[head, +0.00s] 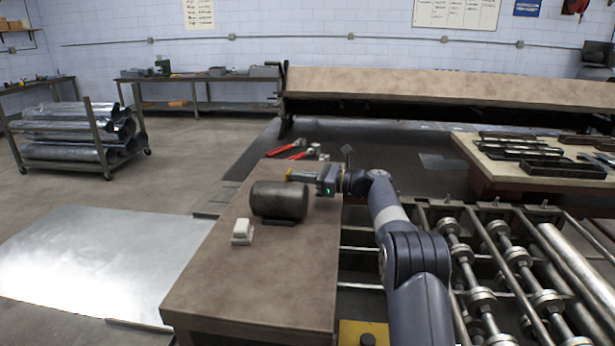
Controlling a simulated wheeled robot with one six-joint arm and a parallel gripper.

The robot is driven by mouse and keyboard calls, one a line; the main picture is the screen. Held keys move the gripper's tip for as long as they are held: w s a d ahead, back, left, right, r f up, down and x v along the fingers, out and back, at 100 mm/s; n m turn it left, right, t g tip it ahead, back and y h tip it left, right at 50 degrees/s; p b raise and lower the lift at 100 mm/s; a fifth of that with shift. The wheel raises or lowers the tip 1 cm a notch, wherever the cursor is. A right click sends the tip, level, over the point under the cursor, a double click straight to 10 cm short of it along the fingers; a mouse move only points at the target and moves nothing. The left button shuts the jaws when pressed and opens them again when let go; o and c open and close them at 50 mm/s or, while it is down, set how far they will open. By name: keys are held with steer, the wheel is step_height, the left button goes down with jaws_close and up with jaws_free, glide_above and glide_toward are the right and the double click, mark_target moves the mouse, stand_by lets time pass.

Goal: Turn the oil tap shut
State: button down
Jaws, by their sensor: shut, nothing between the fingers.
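A dark metal drum (279,202) lies on its side on the brown workbench (262,290). A small yellow piece (289,174) shows just above and behind the drum; it may be the oil tap's handle, but it is too small to tell. My gripper (294,178) reaches in from the right behind the drum, its fingers pointing left and shut with nothing between them. The fingertips are close to the yellow piece; I cannot tell whether they touch it. The drum may hide part of the tap, and its turned position cannot be read.
A white block (242,231) sits left of the drum. Red-handled tools (288,149) lie at the bench's far end. A roller machine (500,260) stands to the right, and a table with dark trays (520,150) behind it. The bench's near part is clear.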

steer(key=shift+t+b, duration=0.3)
steer(key=shift+b, duration=0.2)
steer(key=shift+s+a+m+t+h+b, duration=0.15)
steer(key=shift+m+t+h+b, duration=0.15)
steer(key=shift+m+t, duration=0.2)
steer(key=shift+s+a+r+p, duration=0.1)
steer(key=shift+s+a+p, duration=0.05)
steer(key=shift+s+p, duration=0.15)
